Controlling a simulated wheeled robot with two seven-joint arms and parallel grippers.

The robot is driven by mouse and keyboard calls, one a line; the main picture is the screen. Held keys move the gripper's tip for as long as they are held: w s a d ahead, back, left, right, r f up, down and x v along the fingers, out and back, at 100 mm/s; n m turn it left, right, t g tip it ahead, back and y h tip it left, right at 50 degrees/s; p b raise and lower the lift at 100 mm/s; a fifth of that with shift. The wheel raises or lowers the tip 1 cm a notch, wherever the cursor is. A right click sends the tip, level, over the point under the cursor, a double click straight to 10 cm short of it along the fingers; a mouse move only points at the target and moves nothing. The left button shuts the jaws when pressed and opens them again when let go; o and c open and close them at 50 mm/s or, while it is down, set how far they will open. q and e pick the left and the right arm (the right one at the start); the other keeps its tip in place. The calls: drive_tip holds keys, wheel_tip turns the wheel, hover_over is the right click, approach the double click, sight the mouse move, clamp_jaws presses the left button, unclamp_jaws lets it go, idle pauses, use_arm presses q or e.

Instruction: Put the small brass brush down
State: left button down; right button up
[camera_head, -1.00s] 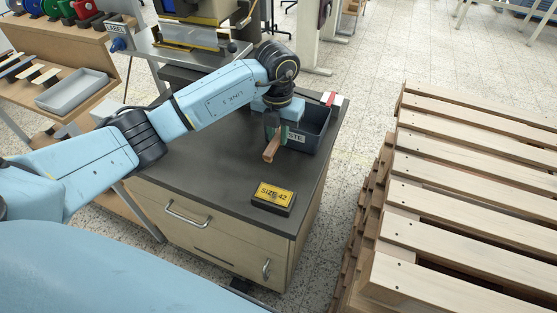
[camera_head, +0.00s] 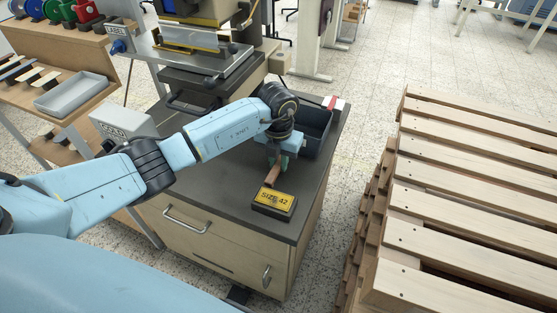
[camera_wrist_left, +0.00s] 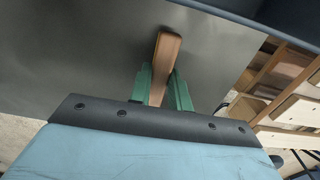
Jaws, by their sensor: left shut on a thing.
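My left gripper (camera_head: 279,162) is shut on the small brass brush (camera_head: 272,176). Only the brush's brown wooden handle shows clearly; its bristles are hidden. The handle slants down toward the front left, just behind the yellow-topped SIZE 42 block (camera_head: 274,201) on the dark cabinet top (camera_head: 225,180). In the left wrist view, the handle (camera_wrist_left: 168,52) sticks out between the two green fingers (camera_wrist_left: 160,88), over the dark surface. I cannot tell whether the brush touches the top. My right gripper is not in view.
A dark open bin (camera_head: 318,128) stands behind my left gripper, with a red and white item (camera_head: 333,102) beyond it. The stamping press (camera_head: 205,65) is at the back left. Wooden pallets (camera_head: 450,190) are stacked to the right. The cabinet top left of the block is bare.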

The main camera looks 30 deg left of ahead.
sight(279, 163)
use_arm(q)
drive_tip(key=c, duration=1.3)
unclamp_jaws()
drive_tip(key=shift+r, duration=0.15)
wheel_tip(279, 163, up, 3)
drive_tip(key=shift+r+p, duration=0.1)
drive_tip(key=shift+p, duration=0.45)
wheel_tip(279, 163, up, 9)
drive_tip(key=p, duration=0.1)
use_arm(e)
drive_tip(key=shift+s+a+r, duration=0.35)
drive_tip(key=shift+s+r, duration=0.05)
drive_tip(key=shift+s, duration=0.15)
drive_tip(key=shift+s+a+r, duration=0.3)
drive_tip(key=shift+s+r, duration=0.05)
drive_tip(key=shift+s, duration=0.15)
